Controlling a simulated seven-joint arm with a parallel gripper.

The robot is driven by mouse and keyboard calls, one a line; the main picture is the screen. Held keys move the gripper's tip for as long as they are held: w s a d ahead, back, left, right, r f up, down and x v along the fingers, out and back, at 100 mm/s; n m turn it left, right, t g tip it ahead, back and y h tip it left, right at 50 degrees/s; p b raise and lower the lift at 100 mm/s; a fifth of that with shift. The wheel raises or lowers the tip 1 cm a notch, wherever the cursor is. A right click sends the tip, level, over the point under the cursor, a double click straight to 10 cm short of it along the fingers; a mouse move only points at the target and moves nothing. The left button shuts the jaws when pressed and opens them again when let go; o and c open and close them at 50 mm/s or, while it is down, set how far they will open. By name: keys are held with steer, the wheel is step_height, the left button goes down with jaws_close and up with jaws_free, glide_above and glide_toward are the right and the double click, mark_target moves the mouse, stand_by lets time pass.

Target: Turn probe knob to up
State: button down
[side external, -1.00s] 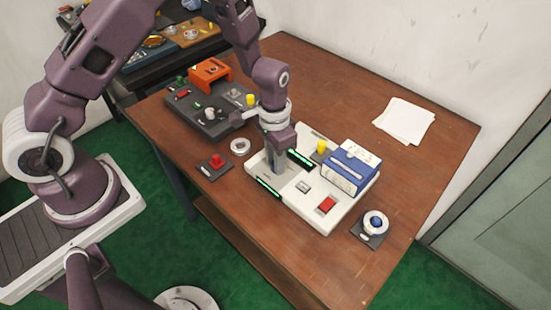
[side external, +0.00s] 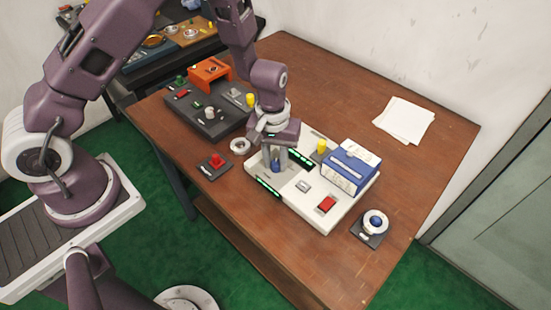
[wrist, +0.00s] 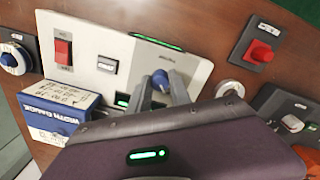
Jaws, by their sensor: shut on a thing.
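A blue knob (wrist: 160,79) stands on the white panel (side external: 335,218), near its left corner in the side view. It also shows low between the fingers in the side view (side external: 276,166). My gripper (side external: 275,161) points down over the panel. In the wrist view its two grey fingers (wrist: 162,88) are on either side of the blue knob, shut on it. The knob's pointer and any lettering beside it are hidden or too small to read, so I cannot tell which way it points.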

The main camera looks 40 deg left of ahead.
mark_target(275, 163)
steer(key=shift+n, duration=0.4)
steer(key=c, duration=1.2)
jaws_free()
steer(key=shift+r, duration=0.15)
step_height(275, 163, up, 7)
steer(key=shift+f, duration=0.1)
